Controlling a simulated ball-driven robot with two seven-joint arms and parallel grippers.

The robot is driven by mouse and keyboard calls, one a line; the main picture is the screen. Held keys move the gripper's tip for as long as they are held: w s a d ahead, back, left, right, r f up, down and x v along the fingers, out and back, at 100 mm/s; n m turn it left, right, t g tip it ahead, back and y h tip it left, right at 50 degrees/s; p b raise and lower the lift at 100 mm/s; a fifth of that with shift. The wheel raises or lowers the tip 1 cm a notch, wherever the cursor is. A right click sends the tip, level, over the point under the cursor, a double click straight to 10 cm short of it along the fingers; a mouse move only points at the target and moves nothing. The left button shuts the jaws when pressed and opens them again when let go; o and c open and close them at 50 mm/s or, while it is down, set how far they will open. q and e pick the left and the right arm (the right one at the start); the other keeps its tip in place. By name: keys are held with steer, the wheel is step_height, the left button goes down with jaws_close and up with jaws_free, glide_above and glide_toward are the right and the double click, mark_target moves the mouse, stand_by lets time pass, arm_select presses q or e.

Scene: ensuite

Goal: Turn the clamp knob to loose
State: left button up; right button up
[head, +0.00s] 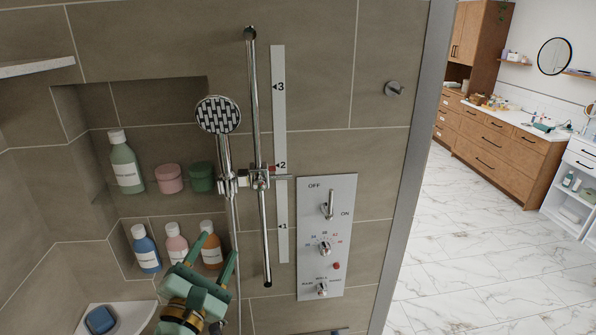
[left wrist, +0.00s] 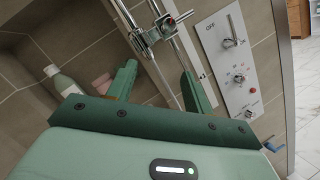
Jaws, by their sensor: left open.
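A chrome clamp (head: 259,179) sits on the vertical slide rail (head: 254,105) and carries the hand shower (head: 219,116). A small red part (head: 272,168) shows on the clamp near scale mark 2. The clamp also shows in the left wrist view (left wrist: 148,40), with a dark red tip (left wrist: 170,20) on it. I cannot tell which part is the knob or how it is set. My left gripper (head: 218,246) is open and empty, below the clamp and apart from it. Its two green fingers (left wrist: 157,80) point up toward the clamp. My right gripper is not in view.
A control panel (head: 328,237) with a switch and dials is right of the rail. The wall niche at left holds several bottles and jars, including an orange bottle (head: 211,250) close to my gripper. A shower hose (head: 233,215) hangs beside it. A corner shelf holds blue soap (head: 101,320).

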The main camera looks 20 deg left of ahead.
arm_select(q)
steer(key=w+d+m+h, duration=0.1)
steer(key=w+m, duration=0.1)
steer(key=m+p, duration=0.2)
steer(key=p, duration=0.3)
glide_toward(257, 188)
steer(key=x, duration=0.7)
steer(key=shift+w+r, duration=0.15)
steer(key=shift+w, duration=0.2)
steer(key=shift+w+a, duration=0.1)
steer(key=shift+w, duration=0.45)
steer(key=shift+s, duration=0.2)
steer(key=shift+c, duration=0.5)
steer(key=c, duration=0.9)
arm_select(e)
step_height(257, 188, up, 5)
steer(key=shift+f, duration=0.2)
